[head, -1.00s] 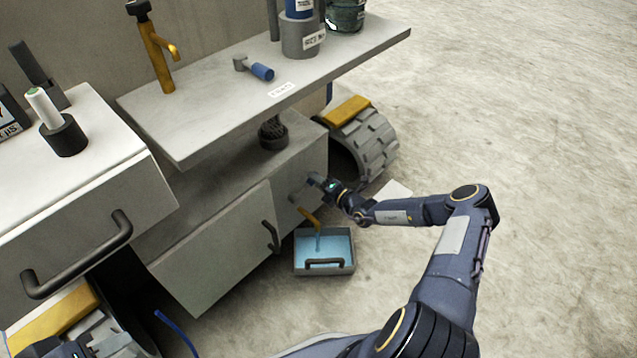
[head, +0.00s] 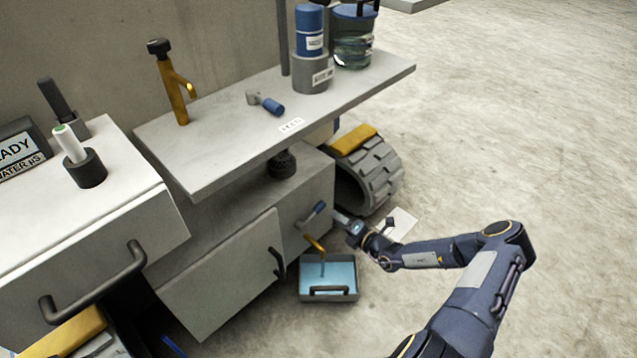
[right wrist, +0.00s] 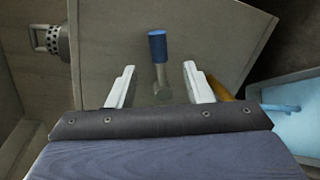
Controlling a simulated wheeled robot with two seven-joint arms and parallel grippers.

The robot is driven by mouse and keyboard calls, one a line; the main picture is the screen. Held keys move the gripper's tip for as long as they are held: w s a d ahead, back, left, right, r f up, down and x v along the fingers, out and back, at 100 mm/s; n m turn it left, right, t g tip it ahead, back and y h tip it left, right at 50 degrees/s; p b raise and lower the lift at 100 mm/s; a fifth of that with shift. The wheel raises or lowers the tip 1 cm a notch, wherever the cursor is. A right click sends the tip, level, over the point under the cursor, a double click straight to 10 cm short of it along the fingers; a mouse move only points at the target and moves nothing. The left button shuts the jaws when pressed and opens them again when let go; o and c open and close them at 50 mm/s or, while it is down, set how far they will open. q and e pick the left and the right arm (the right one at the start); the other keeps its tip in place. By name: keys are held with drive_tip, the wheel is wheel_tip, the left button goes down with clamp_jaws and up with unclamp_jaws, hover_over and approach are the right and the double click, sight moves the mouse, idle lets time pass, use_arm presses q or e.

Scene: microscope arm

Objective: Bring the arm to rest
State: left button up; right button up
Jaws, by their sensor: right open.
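My right gripper (head: 347,224) is at the end of my right arm, which reaches in from the lower right of the head view. It is open and empty, just right of a blue-handled lever (head: 317,210) on the cabinet's end panel. In the right wrist view the lever (right wrist: 157,48) stands upright ahead, between and beyond the two open fingers (right wrist: 158,72), with a visible gap. My left gripper is not in view.
An orange spout (head: 314,243) sits above a tray of blue water (head: 328,291) on the floor. A tracked wheel (head: 368,172) is close behind my gripper. A shelf (head: 215,150) overhangs the cabinet. The floor at right is open.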

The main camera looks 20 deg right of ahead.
drive_tip(key=s+a+r+n+g+y, duration=0.25)
drive_tip(key=a+r+n, duration=0.25)
drive_tip(key=r+n, duration=0.3)
drive_tip(key=s+a+r+n+g+y, duration=0.2)
drive_tip(key=s+a+r+n+g, duration=0.15)
drive_tip(key=r+n, duration=0.55)
drive_tip(key=s+a+r+n+g+y, duration=0.25)
drive_tip(key=a+r+n, duration=0.25)
drive_tip(key=r+n, duration=0.3)
drive_tip(key=s+r+n+h, duration=0.4)
drive_tip(key=s+n, duration=0.6)
drive_tip(key=s, duration=0.3)
drive_tip(key=s+r+n+h, duration=0.4)
drive_tip(key=s+r+n, duration=0.1)
drive_tip(key=s+n, duration=0.6)
wheel_tip(320, 180, up, 30)
drive_tip(key=m+p, duration=0.1)
drive_tip(key=p, duration=2.9)
drive_tip(key=shift+s+d+r+g+p, duration=0.2)
drive_tip(key=shift+s+d+g+p, duration=0.2)
drive_tip(key=shift+d+g, duration=0.05)
